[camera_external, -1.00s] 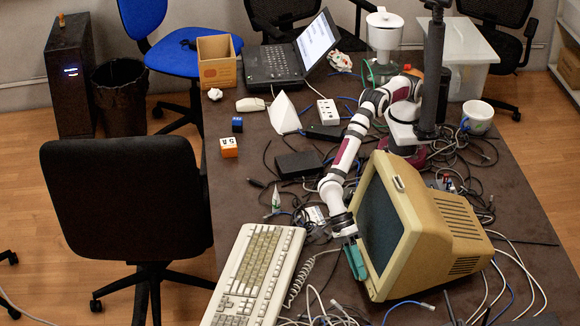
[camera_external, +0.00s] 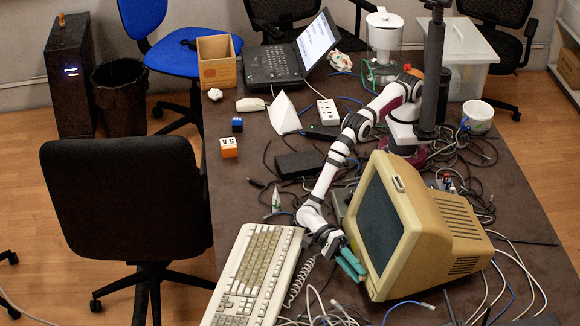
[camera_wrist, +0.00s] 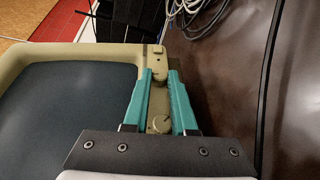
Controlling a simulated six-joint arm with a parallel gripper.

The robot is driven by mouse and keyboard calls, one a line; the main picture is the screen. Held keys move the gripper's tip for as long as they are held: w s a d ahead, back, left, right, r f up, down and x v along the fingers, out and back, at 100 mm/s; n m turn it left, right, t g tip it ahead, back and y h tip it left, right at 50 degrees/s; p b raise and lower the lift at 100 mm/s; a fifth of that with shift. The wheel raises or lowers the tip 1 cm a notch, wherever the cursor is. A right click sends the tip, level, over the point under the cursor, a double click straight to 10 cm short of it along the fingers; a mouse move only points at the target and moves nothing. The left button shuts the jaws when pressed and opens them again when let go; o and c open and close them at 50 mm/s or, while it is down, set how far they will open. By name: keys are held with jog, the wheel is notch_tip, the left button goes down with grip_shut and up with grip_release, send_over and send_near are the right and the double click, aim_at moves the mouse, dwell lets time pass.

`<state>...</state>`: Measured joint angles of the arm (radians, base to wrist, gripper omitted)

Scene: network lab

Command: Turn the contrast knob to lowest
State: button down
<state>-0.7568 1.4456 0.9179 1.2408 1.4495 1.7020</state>
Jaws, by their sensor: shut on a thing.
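The beige monitor (camera_external: 440,225) stands on the table at the right, its dark screen (camera_external: 381,230) facing left. In the wrist view its bezel (camera_wrist: 110,52) carries a column of controls on the right. A round knob (camera_wrist: 160,124) shows nearer the palm, between my teal fingers. Another knob (camera_wrist: 160,80) sits further along, between the fingertips. My gripper (camera_wrist: 160,73) is shut on this further knob, one finger on each side. I cannot read any label that tells which knob is contrast. In the external view my gripper (camera_external: 358,272) is at the screen's lower front edge; the knobs are hidden there.
A beige keyboard (camera_external: 254,275) lies just left of my gripper. Loose cables (camera_external: 325,310) run over the table below it. A black box (camera_external: 298,164) and a white pyramid (camera_external: 284,115) lie further back.

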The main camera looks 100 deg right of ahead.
jog(key=shift+w+f+n+g+y, duration=0.1)
jog(key=shift+f+n+g+y, duration=0.05)
jog(key=shift+n+g+y, duration=0.2)
dwell(0.5)
jog(key=c, duration=0.7)
grip_release()
jog(key=v, duration=0.7)
jog(key=shift+w+d+f, duration=0.1)
jog(key=shift+d, duration=0.15)
